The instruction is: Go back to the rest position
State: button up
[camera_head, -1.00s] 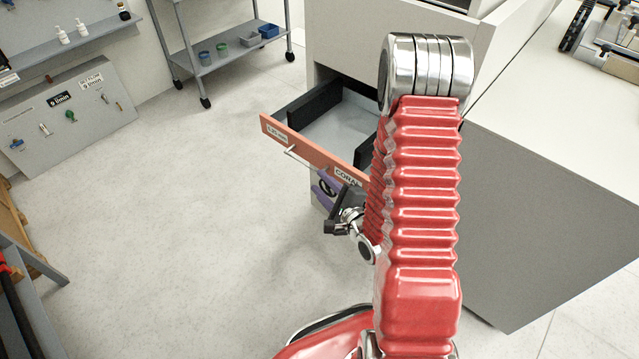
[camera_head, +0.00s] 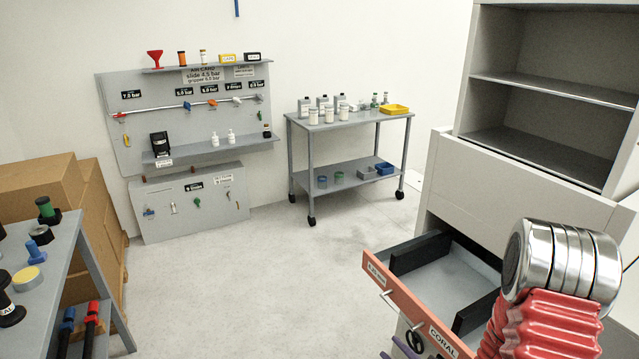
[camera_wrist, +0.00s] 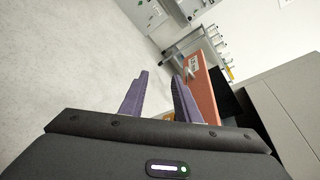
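My gripper (camera_wrist: 160,76) shows in the wrist view with its two purple fingers apart and nothing visibly held between the tips. In the head view only a small purple part of my gripper (camera_head: 408,346) shows at the bottom edge, in front of and below the coral drawer front. My red arm rises at the lower right. The drawer (camera_head: 424,322) stands pulled out, with dark inner walls and a grey floor, and looks empty where visible. In the wrist view the drawer front (camera_wrist: 203,92) is just right of the right finger; I cannot tell whether they touch.
A grey cabinet (camera_head: 545,160) with open shelves stands at the right. A wheeled cart (camera_head: 345,125) with bottles is at the back. A tool panel (camera_head: 125,105) is on the wall. A grey bench (camera_head: 55,275) and cardboard boxes (camera_head: 50,175) are at the left. The middle floor is clear.

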jog(key=s+a+r+n+g+y, duration=0.2)
jog(key=s+a+n+g+y, duration=0.15)
jog(key=a, duration=0.25)
jog(key=s+a+r+n+g+y, duration=0.2)
jog(key=s+a+g+y, duration=0.1)
jog(key=s+a, duration=0.15)
jog(key=s+a+r+n+g, duration=0.3)
jog(key=s+n+g, duration=0.4)
jog(key=s, duration=0.2)
jog(key=s+d+r+n+h, duration=0.4)
jog(key=d+r+n+h, duration=0.3)
jog(key=d+h, duration=0.2)
notch_tip(320, 180, up, 13)
jog(key=n+t+h, duration=0.2)
jog(key=n+t, duration=0.1)
jog(key=t, duration=0.2)
jog(key=shift+w+d+n, duration=0.3)
jog(key=shift+d+n, duration=0.05)
jog(key=shift+d, duration=0.05)
